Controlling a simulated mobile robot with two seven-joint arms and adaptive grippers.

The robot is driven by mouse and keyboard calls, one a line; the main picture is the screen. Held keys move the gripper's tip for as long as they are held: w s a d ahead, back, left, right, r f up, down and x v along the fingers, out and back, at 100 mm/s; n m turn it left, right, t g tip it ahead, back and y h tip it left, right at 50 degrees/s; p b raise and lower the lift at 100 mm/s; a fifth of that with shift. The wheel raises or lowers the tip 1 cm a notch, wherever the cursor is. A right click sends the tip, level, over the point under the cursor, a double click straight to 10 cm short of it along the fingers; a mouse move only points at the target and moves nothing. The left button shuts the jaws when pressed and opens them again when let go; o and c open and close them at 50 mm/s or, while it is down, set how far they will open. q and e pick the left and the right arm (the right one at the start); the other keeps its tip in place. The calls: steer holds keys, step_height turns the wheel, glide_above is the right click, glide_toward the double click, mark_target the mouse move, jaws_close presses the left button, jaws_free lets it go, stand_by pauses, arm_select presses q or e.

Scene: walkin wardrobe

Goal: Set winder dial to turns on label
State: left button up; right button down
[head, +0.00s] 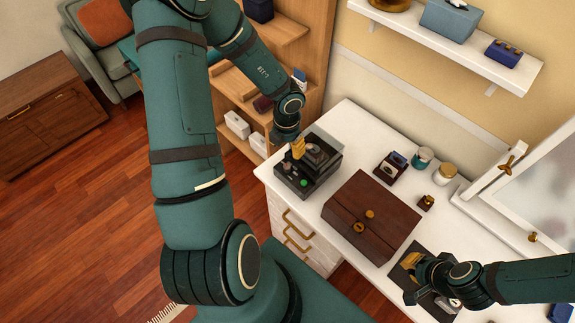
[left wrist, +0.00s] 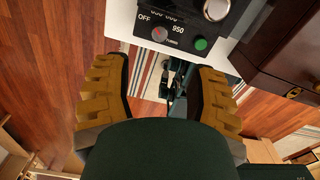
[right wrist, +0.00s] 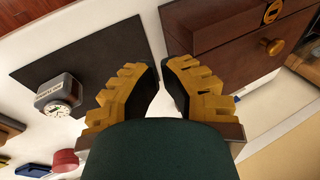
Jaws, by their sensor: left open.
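The winder (head: 297,182) is a black box on the white counter, below my left gripper (head: 299,148). A small watch-like item (right wrist: 59,98) with a white dial face lies on the mat.
A brown wooden box (head: 372,215) with brass fittings stands between the winder and my right gripper. Small jars (head: 444,174) and a small case (head: 391,168) stand behind it. A framed mirror (head: 540,185) is at right, a wall shelf (head: 450,45) above. Wooden shelving stands left of the counter.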

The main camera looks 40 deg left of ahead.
mark_target(287, 166)
arm_select(q)
step_height(287, 166, down, 11)
steer(key=b, duration=0.3)
steer(key=shift+w+f+b, duration=0.1)
steer(key=shift+b, duration=0.3)
arm_select(e)
step_height(287, 166, down, 5)
steer(key=shift+w+a+r, duration=0.1)
arm_select(q)
jaws_close()
arm_select(e)
steer(key=shift+r, duration=0.1)
